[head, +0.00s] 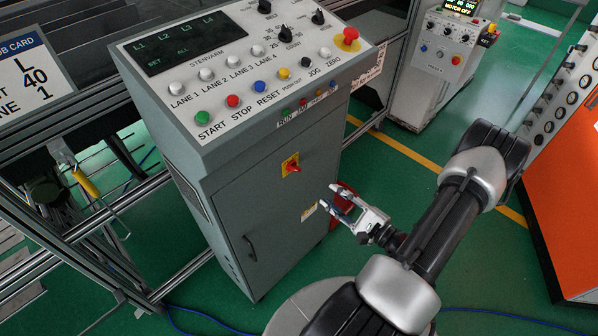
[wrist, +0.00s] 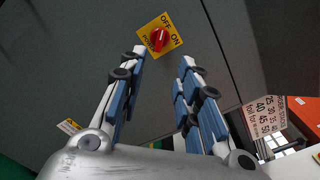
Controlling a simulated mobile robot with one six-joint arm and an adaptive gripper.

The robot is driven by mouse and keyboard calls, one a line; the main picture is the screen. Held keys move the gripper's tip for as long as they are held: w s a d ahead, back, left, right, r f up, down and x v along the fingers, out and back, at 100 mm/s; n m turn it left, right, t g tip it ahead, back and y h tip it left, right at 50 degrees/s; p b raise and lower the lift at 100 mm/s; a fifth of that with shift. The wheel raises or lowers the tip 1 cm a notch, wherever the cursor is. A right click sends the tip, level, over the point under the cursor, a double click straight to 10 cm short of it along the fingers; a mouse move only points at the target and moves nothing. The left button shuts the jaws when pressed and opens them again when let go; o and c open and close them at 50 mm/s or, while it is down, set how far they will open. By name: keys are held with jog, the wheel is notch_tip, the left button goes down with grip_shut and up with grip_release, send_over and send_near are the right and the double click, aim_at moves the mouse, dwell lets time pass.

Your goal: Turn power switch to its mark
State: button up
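The power switch (head: 292,166) is a red rotary handle on a yellow plate on the front of the grey console cabinet. In the wrist view the switch (wrist: 159,39) shows at the top centre, its plate tilted, with OFF, ON and POWER lettering. I cannot tell exactly which mark the handle points to. My gripper (head: 345,206) is to the right of and below the switch in the head view, apart from it. In the wrist view my gripper (wrist: 164,62) is open and empty, its blue-padded fingers spread below the switch.
The console top (head: 215,55) carries several buttons and knobs. A cabinet handle (head: 250,248) and a small label (head: 309,211) are on the door. A partly hidden red object (head: 343,192) is behind my gripper. An orange cabinet (head: 570,190) stands at right.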

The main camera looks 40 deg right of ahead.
aim_at(298, 171)
jog(key=w, duration=0.4)
jog(key=w+b, duration=0.1)
jog(key=w, duration=0.4)
jog(key=w+a, duration=0.1)
jog(key=w, duration=0.4)
jog(key=shift+w+b, duration=0.15)
jog(key=shift+b, duration=0.25)
jog(key=shift+c, duration=0.5)
grip_shut()
